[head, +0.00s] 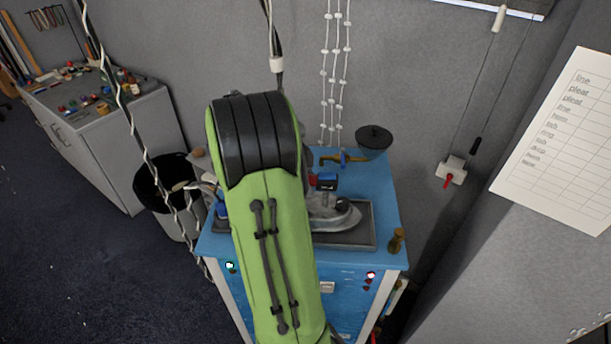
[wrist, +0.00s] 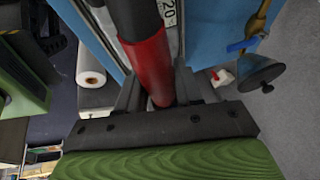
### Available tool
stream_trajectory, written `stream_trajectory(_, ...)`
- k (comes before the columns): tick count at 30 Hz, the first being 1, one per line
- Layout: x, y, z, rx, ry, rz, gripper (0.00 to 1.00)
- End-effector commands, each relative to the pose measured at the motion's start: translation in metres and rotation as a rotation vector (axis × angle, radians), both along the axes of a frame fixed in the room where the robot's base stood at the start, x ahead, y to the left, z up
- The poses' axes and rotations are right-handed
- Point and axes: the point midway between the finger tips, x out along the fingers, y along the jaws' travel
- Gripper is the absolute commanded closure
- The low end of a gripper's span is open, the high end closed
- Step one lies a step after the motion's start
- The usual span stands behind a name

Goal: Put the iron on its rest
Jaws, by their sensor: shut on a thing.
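The grey metal iron (head: 333,214) shows to the right of my green arm in the head view, over a dark rectangular rest (head: 366,232) on the blue cabinet top. I cannot tell whether its sole touches the rest. My arm hides the left part of both. In the wrist view my gripper (wrist: 160,92) is shut on the iron's red handle (wrist: 149,64), with a dark finger on each side. The head view does not show my fingers clearly.
The blue cabinet (head: 385,195) carries a dark bowl-like part (head: 373,140) at the back and a small brown bottle (head: 397,240) at the front right. A black bin (head: 165,185) stands left. Cords hang nearby. A grey workbench (head: 95,130) stands farther left.

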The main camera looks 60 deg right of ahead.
Motion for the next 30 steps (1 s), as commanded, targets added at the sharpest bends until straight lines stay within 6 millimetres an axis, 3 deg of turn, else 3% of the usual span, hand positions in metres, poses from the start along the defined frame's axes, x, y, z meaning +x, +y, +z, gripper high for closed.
stream_trajectory(30,0.0000,-0.0011,-0.0039,-0.007,-0.003,-0.001,1.00)
